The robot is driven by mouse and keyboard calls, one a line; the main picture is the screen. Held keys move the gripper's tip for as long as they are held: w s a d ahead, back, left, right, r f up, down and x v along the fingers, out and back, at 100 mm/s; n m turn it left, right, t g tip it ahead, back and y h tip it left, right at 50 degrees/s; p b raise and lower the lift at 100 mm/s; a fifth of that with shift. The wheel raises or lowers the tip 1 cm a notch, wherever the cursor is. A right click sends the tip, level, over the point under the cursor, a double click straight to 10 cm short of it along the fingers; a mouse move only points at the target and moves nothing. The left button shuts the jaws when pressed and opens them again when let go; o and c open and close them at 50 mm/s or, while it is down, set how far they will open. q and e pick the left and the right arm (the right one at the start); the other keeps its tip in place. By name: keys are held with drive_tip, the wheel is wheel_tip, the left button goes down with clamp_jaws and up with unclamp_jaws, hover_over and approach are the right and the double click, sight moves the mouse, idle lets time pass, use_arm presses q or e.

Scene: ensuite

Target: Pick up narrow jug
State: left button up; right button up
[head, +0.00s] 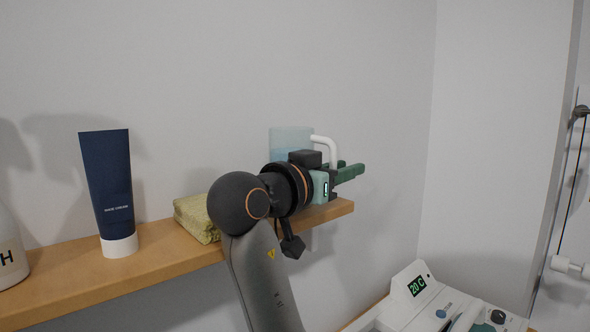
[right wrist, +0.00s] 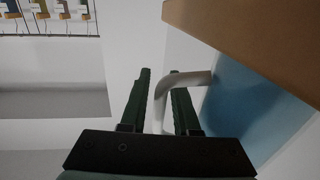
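The narrow jug (head: 288,140) is pale blue with a white handle (head: 331,148) and stands near the right end of the wooden shelf. My right gripper and wrist hide its lower part in the head view. My right gripper (head: 350,172) is in front of the jug at the handle. In the right wrist view, its dark green fingers (right wrist: 162,92) are apart, with the white handle (right wrist: 190,78) passing between them. The blue jug body (right wrist: 247,105) lies to their right. I cannot tell whether either finger touches the handle. My left gripper is not in view.
The wooden shelf (head: 160,263) runs along the wall. It holds a folded green towel (head: 193,216), a dark blue tube (head: 110,185) with a white cap, and a partly visible white bottle (head: 10,250). A white device with a green display (head: 417,287) sits below at the right.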

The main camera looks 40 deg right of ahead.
clamp_jaws()
idle(1.3)
